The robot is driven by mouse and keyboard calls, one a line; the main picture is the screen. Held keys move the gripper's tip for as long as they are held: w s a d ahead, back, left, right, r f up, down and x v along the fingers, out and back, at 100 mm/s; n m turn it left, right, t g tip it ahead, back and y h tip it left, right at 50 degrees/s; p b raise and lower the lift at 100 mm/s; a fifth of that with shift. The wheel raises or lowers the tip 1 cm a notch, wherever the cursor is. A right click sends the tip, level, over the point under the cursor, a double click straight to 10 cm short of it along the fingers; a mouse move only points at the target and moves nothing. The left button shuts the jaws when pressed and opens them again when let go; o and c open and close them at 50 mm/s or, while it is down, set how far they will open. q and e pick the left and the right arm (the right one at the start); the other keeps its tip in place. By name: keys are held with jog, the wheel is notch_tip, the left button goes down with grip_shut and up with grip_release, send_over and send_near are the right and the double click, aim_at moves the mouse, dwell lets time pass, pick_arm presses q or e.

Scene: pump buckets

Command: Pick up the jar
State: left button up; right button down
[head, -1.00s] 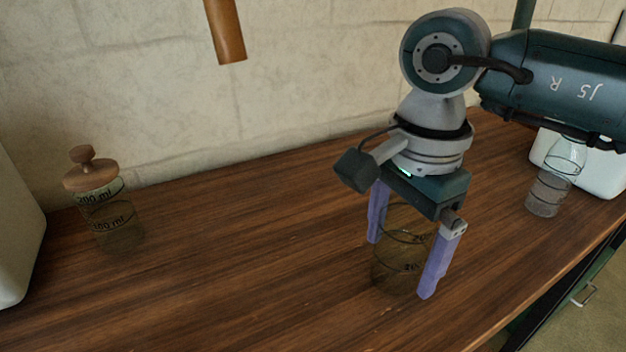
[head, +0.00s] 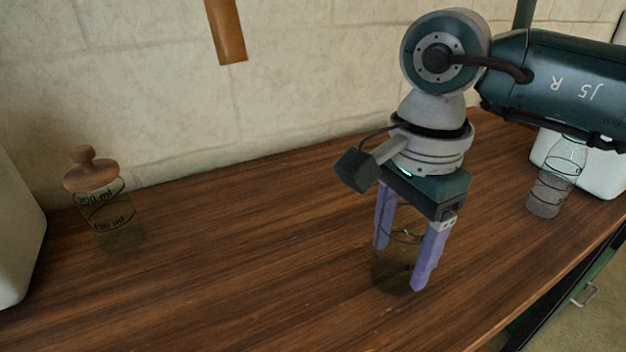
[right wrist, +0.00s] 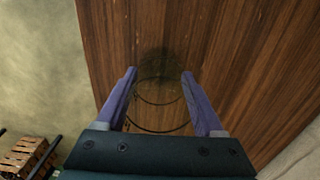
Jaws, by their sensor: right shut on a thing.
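A see-through, brownish glass jar (head: 393,268) with dark marking lines stands on the wooden counter, right of the middle in the head view. My right gripper (head: 399,265) comes down from above with its purple fingers on either side of the jar and is shut on it. In the right wrist view the jar (right wrist: 160,95) shows faintly between the two fingertips (right wrist: 159,73). The jar's upper part is partly hidden by the fingers and palm. My left gripper is not in view.
A glass jar with a wooden lid (head: 92,175) stands at the left of the counter (head: 240,270). A clear bottle (head: 552,185) stands at the right by a white box. A brown cylinder (head: 225,30) hangs before the wall. The counter's middle is clear.

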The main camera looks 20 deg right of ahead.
jog(key=shift+r, duration=0.15)
jog(key=s+a+r+n+p, duration=0.1)
jog(key=r+n+p, duration=0.4)
jog(key=r+p, duration=1.4)
jog(key=s+a+r+n+p, duration=0.2)
jog(key=s+r+n+p, duration=0.2)
jog(key=r+p, duration=1.6)
jog(key=s+a+r+n+p, duration=0.1)
jog(key=r+n+p, duration=0.7)
jog(key=r+p, duration=1.2)
notch_tip(320, 180, up, 19)
jog(key=shift+s+a+f, duration=0.1)
jog(key=shift+s+a, duration=0.2)
jog(key=shift+s, duration=0.55)
